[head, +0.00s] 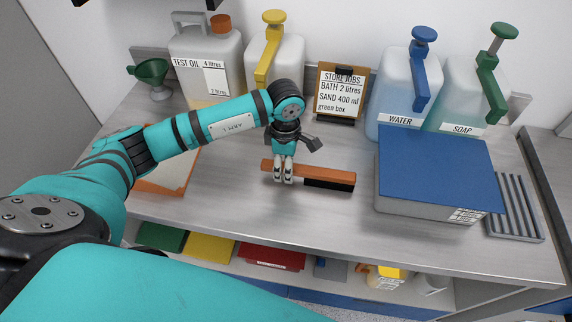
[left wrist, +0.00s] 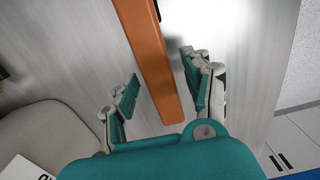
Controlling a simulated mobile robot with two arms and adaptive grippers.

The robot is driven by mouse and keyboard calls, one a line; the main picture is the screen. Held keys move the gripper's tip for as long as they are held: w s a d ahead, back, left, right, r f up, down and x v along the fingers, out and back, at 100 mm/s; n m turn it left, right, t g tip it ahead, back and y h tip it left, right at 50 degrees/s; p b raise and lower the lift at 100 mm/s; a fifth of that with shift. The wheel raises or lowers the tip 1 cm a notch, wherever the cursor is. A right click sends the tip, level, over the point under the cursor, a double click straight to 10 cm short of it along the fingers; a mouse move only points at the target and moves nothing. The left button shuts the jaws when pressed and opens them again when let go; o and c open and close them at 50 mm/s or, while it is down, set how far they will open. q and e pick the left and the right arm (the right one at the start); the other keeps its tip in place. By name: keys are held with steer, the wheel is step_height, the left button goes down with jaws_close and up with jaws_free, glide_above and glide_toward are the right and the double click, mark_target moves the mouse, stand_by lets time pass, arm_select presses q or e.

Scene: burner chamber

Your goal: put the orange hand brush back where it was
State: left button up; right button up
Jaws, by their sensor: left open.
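The orange hand brush (head: 335,176) lies on the grey bench top, roughly in the middle, with its dark bristles at its right part, on the near side. My left gripper (head: 283,178) is at the left end of the brush, the handle end, pointing down. In the left wrist view the gripper (left wrist: 160,88) is open, with one finger on each side of the orange handle (left wrist: 145,45) and gaps between. I cannot tell how high the fingertips are above the bench. My right gripper is not in view.
Behind stand a test oil canister (head: 207,60), a yellow-pump canister (head: 288,52), a jobs clipboard (head: 341,92), water (head: 398,100) and soap (head: 462,100) canisters. A blue-lidded box (head: 436,165) and grey rack (head: 515,205) are right. An orange-edged tray (head: 170,170) is left.

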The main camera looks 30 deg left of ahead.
arm_select(q)
step_height(320, 180, up, 12)
steer(key=b, duration=0.2)
steer(key=shift+f+b, duration=0.2)
steer(key=shift+b, duration=0.1)
